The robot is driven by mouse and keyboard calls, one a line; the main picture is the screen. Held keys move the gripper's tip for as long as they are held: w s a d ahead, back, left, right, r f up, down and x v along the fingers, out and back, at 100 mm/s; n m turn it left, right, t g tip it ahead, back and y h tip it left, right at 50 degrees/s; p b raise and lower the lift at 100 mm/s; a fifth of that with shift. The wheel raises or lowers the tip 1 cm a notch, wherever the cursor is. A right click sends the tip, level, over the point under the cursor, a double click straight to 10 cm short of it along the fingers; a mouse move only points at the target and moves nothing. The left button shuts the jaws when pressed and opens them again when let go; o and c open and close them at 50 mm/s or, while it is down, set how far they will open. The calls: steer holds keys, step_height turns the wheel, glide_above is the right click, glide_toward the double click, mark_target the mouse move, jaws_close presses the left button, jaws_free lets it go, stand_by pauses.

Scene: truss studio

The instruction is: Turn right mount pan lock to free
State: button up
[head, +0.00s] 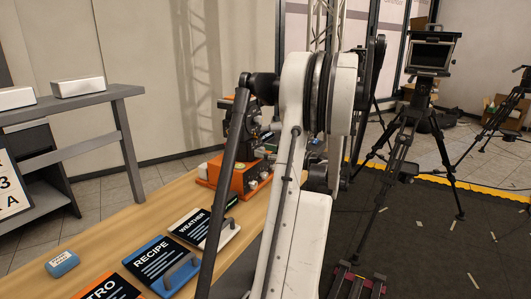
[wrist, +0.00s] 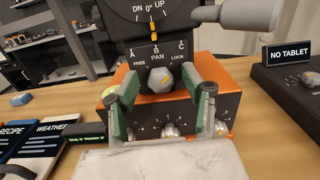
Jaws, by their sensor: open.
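The mount (wrist: 185,98) has an orange base and a dark upper body, and fills the middle of the wrist view. In the head view the orange mount (head: 238,178) stands at the table's far end, partly behind my arm. I cannot tell which letter the knob points to. My gripper (wrist: 157,79) is open, its green-padded fingers on either side of the knob, with gaps showing. My gripper is hidden in the head view.
A grey handle (wrist: 238,16) juts out at the upper right. RECIPE (head: 155,258) and WEATHER (head: 203,228) panels and a blue block (head: 62,263) lie on the wooden table (head: 110,240).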

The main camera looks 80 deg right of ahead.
jaws_close()
steer(key=shift+n, duration=0.4)
steer(key=n, duration=0.3)
steer(key=shift+a+n+b, duration=0.15)
steer(key=shift+n+b, duration=0.2)
steer(key=shift+n, duration=0.05)
steer(key=n, duration=0.4)
steer(key=shift+f, duration=0.1)
steer(key=n+b, duration=0.1)
steer(key=n, duration=0.4)
steer(key=shift+a+f, duration=0.1)
steer(key=n, duration=0.4)
steer(key=shift+f+n, duration=0.1)
steer(key=shift+n, duration=0.2)
